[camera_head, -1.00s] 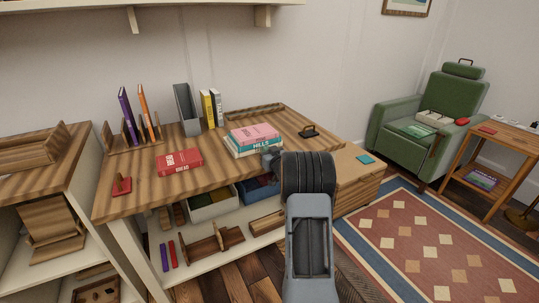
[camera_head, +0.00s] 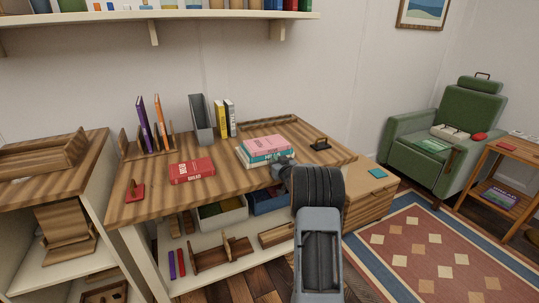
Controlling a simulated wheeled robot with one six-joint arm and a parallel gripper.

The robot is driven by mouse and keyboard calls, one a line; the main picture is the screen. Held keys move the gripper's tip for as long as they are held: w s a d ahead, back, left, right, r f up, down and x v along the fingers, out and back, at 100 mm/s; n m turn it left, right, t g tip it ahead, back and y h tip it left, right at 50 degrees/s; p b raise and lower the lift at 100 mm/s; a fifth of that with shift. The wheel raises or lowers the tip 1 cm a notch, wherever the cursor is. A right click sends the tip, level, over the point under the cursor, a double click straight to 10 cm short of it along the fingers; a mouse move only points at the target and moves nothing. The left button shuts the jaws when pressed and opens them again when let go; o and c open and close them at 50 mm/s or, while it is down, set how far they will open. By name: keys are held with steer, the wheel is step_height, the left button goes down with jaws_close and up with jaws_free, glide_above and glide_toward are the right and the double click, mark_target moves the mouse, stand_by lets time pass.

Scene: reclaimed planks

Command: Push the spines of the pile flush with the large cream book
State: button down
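A pile of books lies flat on the wooden table, with a pink book (camera_head: 263,145) on top and a teal book (camera_head: 268,156) beneath it. A pale, cream-looking book (camera_head: 248,161) shows at the bottom of the pile. The upper books sit slightly askew over it. My gripper (camera_head: 282,162) is at the front right of the pile, close to the spines; I cannot tell whether it touches them. Its fingers are small and partly hidden by my arm, so their opening is unclear.
A red book (camera_head: 192,170) lies left of the pile. Upright books (camera_head: 225,118) and a grey file holder (camera_head: 200,120) stand behind. A wooden tray (camera_head: 266,125) lies at the back. Bare tabletop (camera_head: 222,182) lies in front of the pile.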

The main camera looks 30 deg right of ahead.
steer(key=shift+w, duration=0.75)
steer(key=shift+s, duration=0.1)
steer(key=shift+s+a+b, duration=0.2)
steer(key=shift+s+b, duration=0.15)
steer(key=shift+s, duration=1.55)
